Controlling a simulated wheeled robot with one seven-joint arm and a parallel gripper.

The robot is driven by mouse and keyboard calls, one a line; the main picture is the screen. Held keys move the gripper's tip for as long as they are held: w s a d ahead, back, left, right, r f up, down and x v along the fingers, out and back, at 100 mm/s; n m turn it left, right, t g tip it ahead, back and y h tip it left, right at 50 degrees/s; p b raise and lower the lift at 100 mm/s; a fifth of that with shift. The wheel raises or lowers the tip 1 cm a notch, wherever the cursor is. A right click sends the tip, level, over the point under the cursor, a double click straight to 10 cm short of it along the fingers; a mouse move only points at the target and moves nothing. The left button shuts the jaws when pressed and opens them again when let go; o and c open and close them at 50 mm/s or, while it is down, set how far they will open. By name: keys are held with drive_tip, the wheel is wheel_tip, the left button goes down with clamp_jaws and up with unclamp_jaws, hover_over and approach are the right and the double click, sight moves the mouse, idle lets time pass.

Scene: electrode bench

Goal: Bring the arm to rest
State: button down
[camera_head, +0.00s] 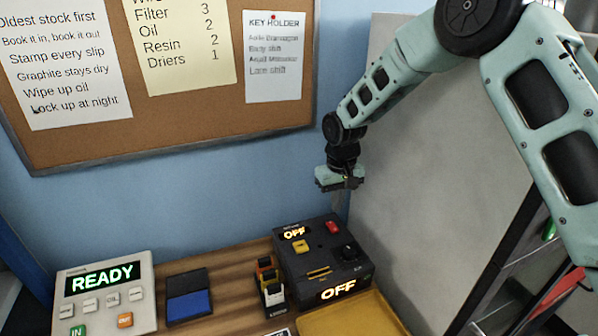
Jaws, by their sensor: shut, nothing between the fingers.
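My arm reaches in from the upper right, bent downward. My gripper (340,183) hangs in the air above the back right of the bench, in front of the grey panel's left edge. It is shut and empty, apart from everything on the bench. A black box (318,262) with two glowing OFF signs, a yellow button and a red switch stands on the bench below it. The fingertips are small and dark in this view.
A keypad terminal (105,292) reading READY stands at the left. Next to it lies a blue-and-black pad (188,296). Small holders (271,287) stand beside the black box. A yellow tray (352,318) is in front. A cork board (180,125) hangs behind; a grey panel (420,200) stands right.

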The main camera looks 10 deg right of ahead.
drive_tip(key=s+a+r+n+b, duration=0.2)
drive_tip(key=s+a+r+b, duration=0.15)
drive_tip(key=s, duration=0.55)
drive_tip(key=s+a+r+n+b, duration=0.1)
drive_tip(key=s+a+r+b, duration=0.1)
drive_tip(key=s+a, duration=0.5)
drive_tip(key=s+d+n+b, duration=0.1)
drive_tip(key=s+d+b, duration=0.1)
drive_tip(key=s, duration=0.8)
drive_tip(key=s+d+n+b, duration=0.1)
drive_tip(key=s+d, duration=0.1)
drive_tip(key=s, duration=0.8)
drive_tip(key=shift+f+n+y+b, duration=0.3)
drive_tip(key=shift+f+b, duration=0.05)
drive_tip(key=shift+f, duration=0.1)
drive_tip(key=shift+d, duration=0.1)
drive_tip(key=w+a+r+m+t, duration=0.1)
drive_tip(key=w+a+r+m, duration=0.1)
drive_tip(key=w, duration=1.4)
drive_tip(key=w+d+m+t, duration=0.1)
drive_tip(key=w+d, duration=0.3)
drive_tip(key=w, duration=0.5)
drive_tip(key=w+d+m+t, duration=0.1)
drive_tip(key=w+d, duration=0.3)
drive_tip(key=w, duration=0.6)
drive_tip(key=shift+d+r+m+p, duration=0.25)
drive_tip(key=shift+d+m+p, duration=0.1)
drive_tip(key=shift+m, duration=0.45)
